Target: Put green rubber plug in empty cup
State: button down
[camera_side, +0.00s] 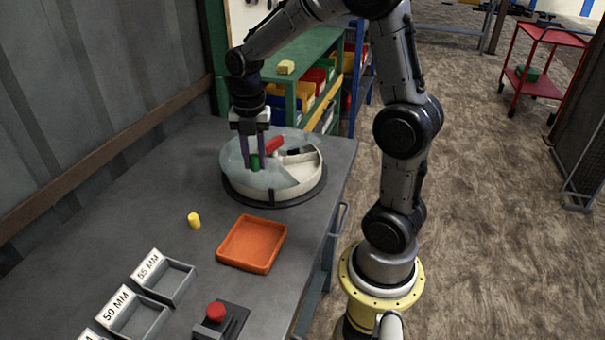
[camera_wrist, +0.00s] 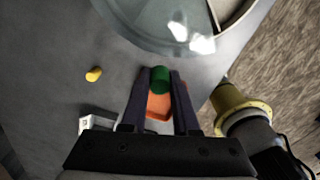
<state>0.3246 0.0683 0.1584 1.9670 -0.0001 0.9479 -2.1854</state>
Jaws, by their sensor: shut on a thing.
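My gripper (camera_side: 254,163) is shut on the green rubber plug (camera_side: 255,160), which shows between the fingertips. In the wrist view, the green plug (camera_wrist: 160,79) sits between the two dark fingers (camera_wrist: 160,88). In the side view the gripper points down over a round pale drum (camera_side: 305,184) with a translucent cover (camera_side: 235,160). An open sector on the drum's right shows white walls, a red piece (camera_side: 275,145) and a dark piece (camera_side: 293,151). I cannot make out clearly which compartment is an empty cup. The exact gap between plug and cover is unclear.
A yellow plug (camera_side: 194,220) stands on the grey bench (camera_side: 110,225). An orange tray (camera_side: 252,244) lies in front of the drum. Labelled grey bins (camera_side: 168,283) and a red button box (camera_side: 217,314) are nearer. Shelves with coloured bins (camera_side: 288,100) stand behind.

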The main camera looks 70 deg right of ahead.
jog(key=s+d+r+m, duration=0.1)
jog(key=s+d+m, duration=0.1)
jog(key=s, duration=0.6)
jog(key=s+d+r+m, duration=0.1)
jog(key=s+d, duration=0.2)
jog(key=s, duration=0.5)
send_over(304, 174)
notch_tip(304, 174, down, 9)
jog(key=shift+s+a+r, duration=0.1)
jog(key=shift+s, duration=0.05)
jog(key=shift+f, duration=0.35)
jog(key=shift+w+f, duration=0.2)
jog(key=shift+f, duration=1.3)
jog(key=shift+f, duration=0.2)
jog(key=c, duration=0.7)
grip_release()
jog(key=shift+r, duration=0.1)
